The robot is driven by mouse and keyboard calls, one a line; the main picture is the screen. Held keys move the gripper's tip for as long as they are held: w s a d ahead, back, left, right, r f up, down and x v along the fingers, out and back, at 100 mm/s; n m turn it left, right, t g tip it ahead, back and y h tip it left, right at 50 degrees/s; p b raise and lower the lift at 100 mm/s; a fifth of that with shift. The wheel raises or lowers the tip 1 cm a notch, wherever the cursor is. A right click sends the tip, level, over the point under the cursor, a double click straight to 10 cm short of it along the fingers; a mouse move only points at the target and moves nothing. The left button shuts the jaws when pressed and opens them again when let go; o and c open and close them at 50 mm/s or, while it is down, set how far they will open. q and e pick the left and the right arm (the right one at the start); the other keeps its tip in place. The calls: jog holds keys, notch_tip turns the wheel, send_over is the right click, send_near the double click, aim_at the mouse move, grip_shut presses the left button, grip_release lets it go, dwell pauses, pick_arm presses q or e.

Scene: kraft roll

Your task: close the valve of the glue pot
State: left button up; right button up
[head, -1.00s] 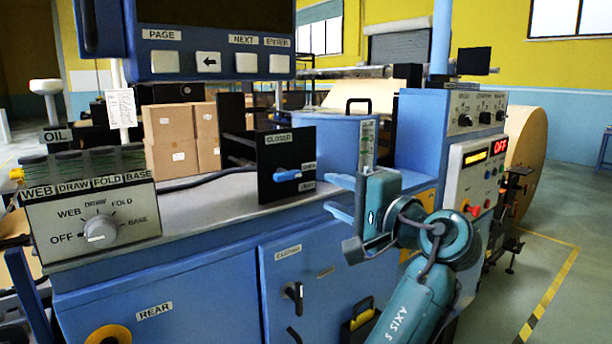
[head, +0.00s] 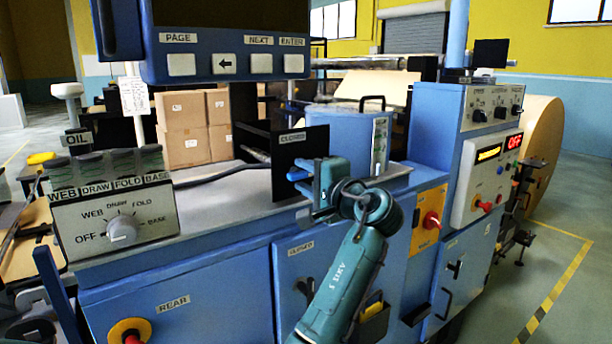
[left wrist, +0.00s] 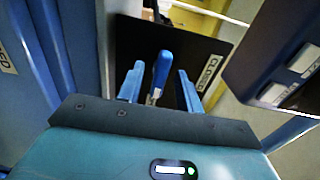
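The valve is a black plate (head: 291,143) with a CLOSED label at its top and a blue lever (head: 296,174). It stands on the machine top in front of the blue glue pot (head: 340,127), which has a black handle. My left gripper (head: 309,188) is at the plate, partly covering the lever and the lower plate. In the left wrist view, the lever (left wrist: 161,72) stands between the two blue fingers of my open left gripper (left wrist: 160,86). Gaps show on both sides of it. The plate (left wrist: 200,50) lies behind. My right gripper is not in view.
A control box with a knob (head: 122,228) stands at the left of the worktop. A screen panel (head: 225,62) hangs above. Cardboard boxes (head: 190,125) are behind. A red switch (head: 431,220) and cabinet are at the right. Floor is free at far right.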

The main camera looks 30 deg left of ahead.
pick_arm(q)
grip_shut()
